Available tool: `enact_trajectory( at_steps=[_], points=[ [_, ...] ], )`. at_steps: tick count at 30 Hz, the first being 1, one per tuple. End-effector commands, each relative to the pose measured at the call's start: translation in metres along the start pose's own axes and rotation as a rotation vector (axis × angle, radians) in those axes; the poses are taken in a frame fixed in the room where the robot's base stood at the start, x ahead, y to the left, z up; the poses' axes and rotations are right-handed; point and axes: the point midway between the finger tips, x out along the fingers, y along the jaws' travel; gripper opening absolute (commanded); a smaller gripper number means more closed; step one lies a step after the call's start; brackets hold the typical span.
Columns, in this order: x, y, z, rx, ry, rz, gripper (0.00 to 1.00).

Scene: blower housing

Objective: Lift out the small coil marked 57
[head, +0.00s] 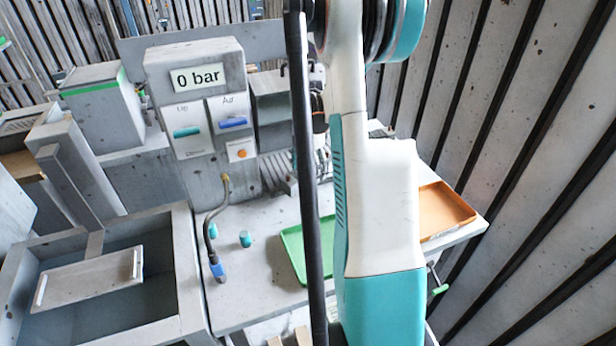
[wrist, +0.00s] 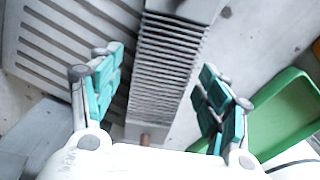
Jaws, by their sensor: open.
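A grey finned block that looks like a coil (wrist: 166,85) runs up the middle of the wrist view, with a copper-coloured stub at its near end. No number 57 can be read on it, so I cannot tell if it is the marked one. My gripper (wrist: 162,62) is open, its teal-padded fingers on either side of the block with a gap visible at each side. I cannot tell the height of the fingers over it. In the head view my arm hides the gripper and most of this spot.
A slotted grey plate (wrist: 60,50) lies left of the block. A green tray (head: 293,251) and an orange tray (head: 447,208) lie on the table. A grey panel reading "0 bar" (head: 196,78) stands behind, with a hose (head: 208,230) and small teal caps near it. An open grey bin (head: 95,310) is at left.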

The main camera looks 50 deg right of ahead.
Motion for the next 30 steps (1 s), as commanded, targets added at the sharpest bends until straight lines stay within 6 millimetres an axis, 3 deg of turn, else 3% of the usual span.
enact_trajectory(
  at_steps=[2,8,18,30],
  points=[
    [0.0081,0.0002,0.0000,0.000,0.000,0.000,0.70],
    [0.0082,0.0001,-0.0002,0.000,0.000,0.000,0.70],
    [0.0077,0.0001,-0.0002,0.000,0.000,0.001,0.03],
    [0.0010,-0.0025,-0.0012,0.001,0.000,0.001,0.03]
  ],
)
